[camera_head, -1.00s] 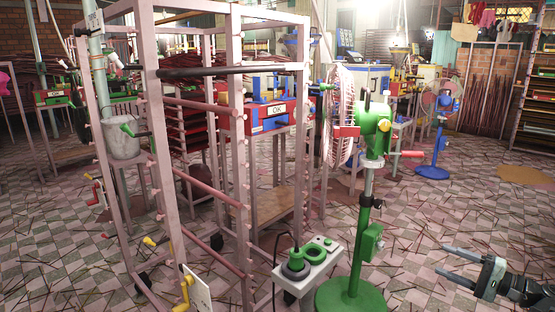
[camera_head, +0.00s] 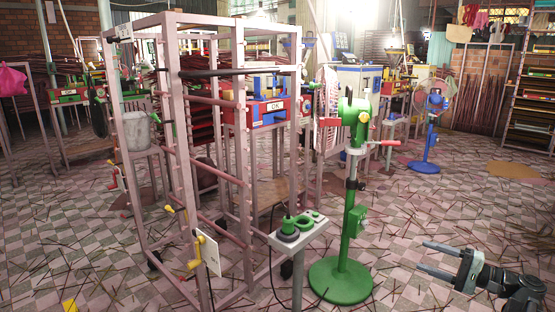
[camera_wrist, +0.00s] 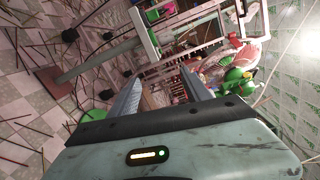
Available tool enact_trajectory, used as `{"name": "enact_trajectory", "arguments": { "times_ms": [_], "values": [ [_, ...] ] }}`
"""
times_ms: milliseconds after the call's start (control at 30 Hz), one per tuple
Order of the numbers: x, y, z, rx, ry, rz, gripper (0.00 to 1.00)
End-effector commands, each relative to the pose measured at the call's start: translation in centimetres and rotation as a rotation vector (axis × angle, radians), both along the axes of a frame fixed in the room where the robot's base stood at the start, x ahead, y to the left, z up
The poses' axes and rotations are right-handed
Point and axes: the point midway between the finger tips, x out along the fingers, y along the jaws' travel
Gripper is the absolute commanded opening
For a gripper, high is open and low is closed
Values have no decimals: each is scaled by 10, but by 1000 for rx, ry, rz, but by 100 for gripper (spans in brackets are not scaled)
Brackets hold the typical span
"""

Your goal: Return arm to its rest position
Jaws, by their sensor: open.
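My gripper (camera_head: 432,257) is at the lower right of the head view, held out over the tiled floor. Its two fingers point left and stand apart with nothing between them. In the wrist view my gripper (camera_wrist: 158,92) shows its two fingers spread, and the picture is tilted. The gripper touches nothing. The green pedestal fan (camera_head: 346,220) stands to the left of it, with clear space between.
A pinkish metal rack (camera_head: 178,150) stands at the left. A small post with a green-knobbed box (camera_head: 300,232) stands between rack and fan. A blue fan (camera_head: 428,130) stands farther back. Thin sticks litter the floor (camera_head: 420,210), which is otherwise open around my gripper.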

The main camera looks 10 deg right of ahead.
Motion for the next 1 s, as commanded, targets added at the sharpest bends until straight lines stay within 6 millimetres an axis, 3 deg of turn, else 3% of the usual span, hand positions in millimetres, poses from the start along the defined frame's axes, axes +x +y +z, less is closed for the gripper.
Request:
{"name": "enact_trajectory", "arguments": {
  "times_ms": [167,333,467,567,700,800,900,1000],
  "values": [
    [24,46,16,0,0,82,56],
    [47,109,28,-14,15,186,56],
    [63,186,31,-69,67,306,56],
    [66,262,24,-167,137,421,56],
    [51,359,0,-382,240,575,56],
    [29,410,-24,-592,303,671,56],
    [6,433,-49,-823,347,739,56],
    [-8,428,-69,-1032,380,767,56]
  ]
}}
